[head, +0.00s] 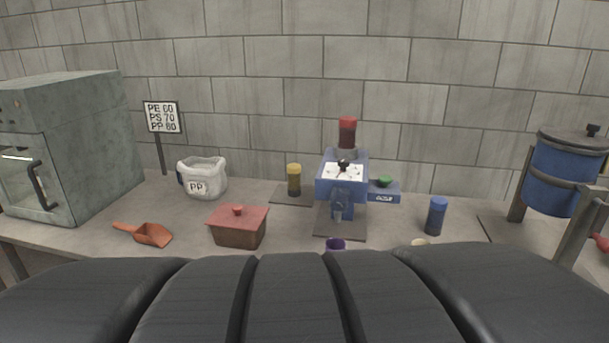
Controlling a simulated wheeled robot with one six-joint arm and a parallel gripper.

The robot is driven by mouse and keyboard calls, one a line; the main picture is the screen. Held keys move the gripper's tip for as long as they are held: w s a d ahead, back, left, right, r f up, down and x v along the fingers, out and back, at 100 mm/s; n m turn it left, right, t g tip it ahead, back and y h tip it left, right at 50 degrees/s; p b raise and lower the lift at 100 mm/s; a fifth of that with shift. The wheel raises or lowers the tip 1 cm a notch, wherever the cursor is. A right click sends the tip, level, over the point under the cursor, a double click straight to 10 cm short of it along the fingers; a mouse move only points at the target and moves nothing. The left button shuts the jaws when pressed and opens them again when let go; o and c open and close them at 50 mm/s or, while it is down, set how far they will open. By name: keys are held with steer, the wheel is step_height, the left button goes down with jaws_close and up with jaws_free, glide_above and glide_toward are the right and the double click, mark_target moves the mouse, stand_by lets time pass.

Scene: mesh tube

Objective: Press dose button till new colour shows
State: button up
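A green dose button (384,181) sits on a small blue box (386,197) with a white label, to the right of a blue machine (325,188). The machine has a white dial plate with a black knob (343,165) on top. A cylinder with a red cap and dark red contents (347,133) stands upright above it. A blue spout part (342,204) is on the machine's front, over a dark base plate. I cannot tell whether the button is pressed. My gripper is not in view.
A yellow-capped jar (294,180) stands left of the machine, and a blue jar (436,216) stands right. A lidded reddish box (238,227), orange scoop (148,234), PP bag (203,177) and grey oven (75,140) are left.

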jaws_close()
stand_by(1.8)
